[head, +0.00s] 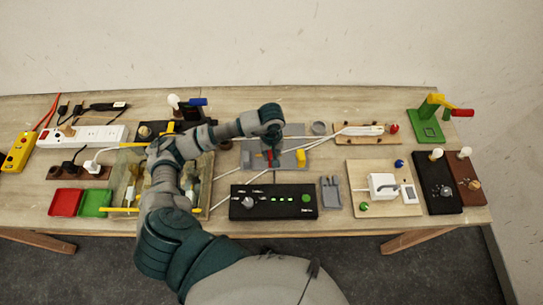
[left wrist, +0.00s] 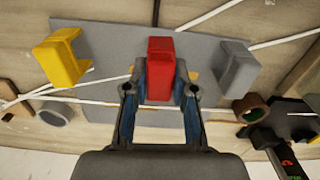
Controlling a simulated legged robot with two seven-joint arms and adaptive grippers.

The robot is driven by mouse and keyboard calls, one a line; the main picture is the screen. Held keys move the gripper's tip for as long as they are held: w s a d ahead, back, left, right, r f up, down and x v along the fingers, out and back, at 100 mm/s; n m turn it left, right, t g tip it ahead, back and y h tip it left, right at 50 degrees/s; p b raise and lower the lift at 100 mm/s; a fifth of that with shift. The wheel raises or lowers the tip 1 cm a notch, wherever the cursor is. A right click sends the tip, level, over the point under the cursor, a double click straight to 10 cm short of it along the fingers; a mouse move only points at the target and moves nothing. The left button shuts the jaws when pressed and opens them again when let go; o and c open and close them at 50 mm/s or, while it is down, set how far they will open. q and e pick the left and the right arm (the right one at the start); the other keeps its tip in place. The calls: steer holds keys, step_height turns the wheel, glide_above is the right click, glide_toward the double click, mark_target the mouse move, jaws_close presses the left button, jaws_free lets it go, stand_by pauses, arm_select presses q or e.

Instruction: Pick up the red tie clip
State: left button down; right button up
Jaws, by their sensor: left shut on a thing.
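The red tie clip (left wrist: 160,68) sits between the fingers of my left gripper (left wrist: 160,82) in the left wrist view, over the grey plate (left wrist: 115,38). My left gripper is shut on it. In the head view my left gripper (head: 269,150) is over the grey plate (head: 285,162) at the table's middle, and a bit of red shows under it. I cannot tell whether the clip still touches the plate. My right gripper is not in view.
A yellow clip (left wrist: 62,57) and a blue-grey clip (left wrist: 237,67) flank the red one. White cables run across the plate. A black control box (head: 273,202) stands in front.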

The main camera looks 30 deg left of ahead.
arm_select(q)
step_height(320, 180, up, 2)
steer(key=shift+r, duration=0.15)
steer(key=s+d, duration=0.1)
steer(key=s, duration=0.2)
steer(key=s+d+b, duration=0.1)
steer(key=s+d, duration=0.1)
steer(key=s, duration=0.2)
steer(key=s+d+r+b, duration=0.1)
steer(key=s+d, duration=0.1)
steer(key=s, duration=0.1)
steer(key=shift+s+d, duration=0.2)
steer(key=shift+d, duration=0.05)
steer(key=shift+s+d+r+b, duration=0.1)
steer(key=shift+s+d+b, duration=0.2)
steer(key=shift+s, duration=0.35)
steer(key=shift+s+d+r+b, duration=0.1)
steer(key=shift+s+d, duration=0.3)
steer(key=shift+s, duration=0.2)
steer(key=shift+s+d, duration=0.3)
steer(key=shift+s, duration=0.35)
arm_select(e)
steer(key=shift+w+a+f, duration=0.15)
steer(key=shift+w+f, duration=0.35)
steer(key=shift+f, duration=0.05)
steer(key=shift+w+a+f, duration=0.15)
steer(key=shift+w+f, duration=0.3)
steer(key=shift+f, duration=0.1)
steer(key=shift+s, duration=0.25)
